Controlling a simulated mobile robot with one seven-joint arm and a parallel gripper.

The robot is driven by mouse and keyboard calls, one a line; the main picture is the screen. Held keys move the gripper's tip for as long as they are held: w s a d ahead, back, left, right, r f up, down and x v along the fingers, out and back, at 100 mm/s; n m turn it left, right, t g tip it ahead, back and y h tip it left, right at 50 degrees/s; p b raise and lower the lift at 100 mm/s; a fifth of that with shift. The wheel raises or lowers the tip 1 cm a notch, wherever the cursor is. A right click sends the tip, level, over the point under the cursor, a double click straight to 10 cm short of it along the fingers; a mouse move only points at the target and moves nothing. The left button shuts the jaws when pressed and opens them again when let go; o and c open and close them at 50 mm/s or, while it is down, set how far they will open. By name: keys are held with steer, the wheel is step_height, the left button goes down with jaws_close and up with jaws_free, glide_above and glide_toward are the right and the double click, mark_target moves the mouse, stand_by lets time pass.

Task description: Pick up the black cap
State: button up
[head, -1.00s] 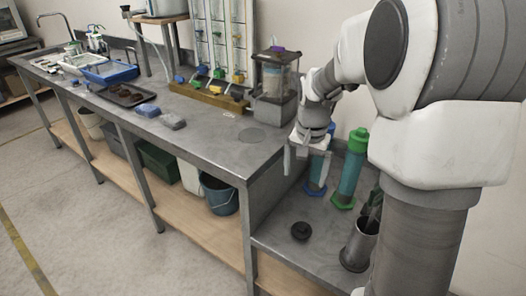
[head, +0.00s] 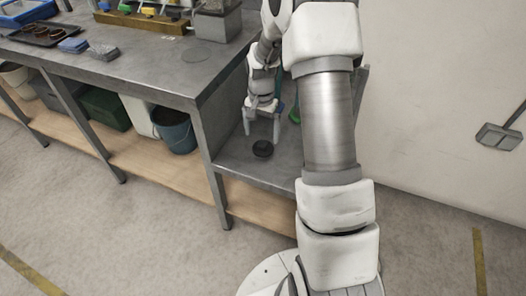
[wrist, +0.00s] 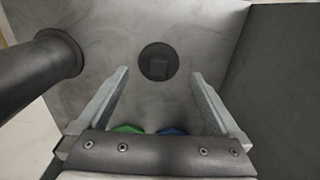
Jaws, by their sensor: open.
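The black cap (head: 262,149) is a round dark disc lying on the lower grey metal surface in the head view. My gripper (head: 261,122) is open and empty, a little above and behind the cap in the head view. In the wrist view my gripper (wrist: 158,75) shows both fingers spread wide, with the cap between their lines and apart from them.
A dark metal cylinder (wrist: 48,58) stands at the left in the wrist view. Green (wrist: 127,128) and blue (wrist: 172,131) bases show behind the fingers. A dark upright panel (wrist: 275,90) is at the right. The higher workbench (head: 150,75) stands left of the lower surface in the head view.

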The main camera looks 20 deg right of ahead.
mark_target(263, 143)
steer(key=f, duration=0.2)
steer(key=f+b, duration=0.1)
steer(key=f, duration=0.1)
steer(key=f+b, duration=0.1)
steer(key=f, duration=0.1)
steer(key=shift+w+d+f, duration=0.15)
steer(key=shift+d+f, duration=0.15)
steer(key=shift+r, duration=0.1)
steer(key=c, duration=1.1)
steer(key=shift+r, duration=0.1)
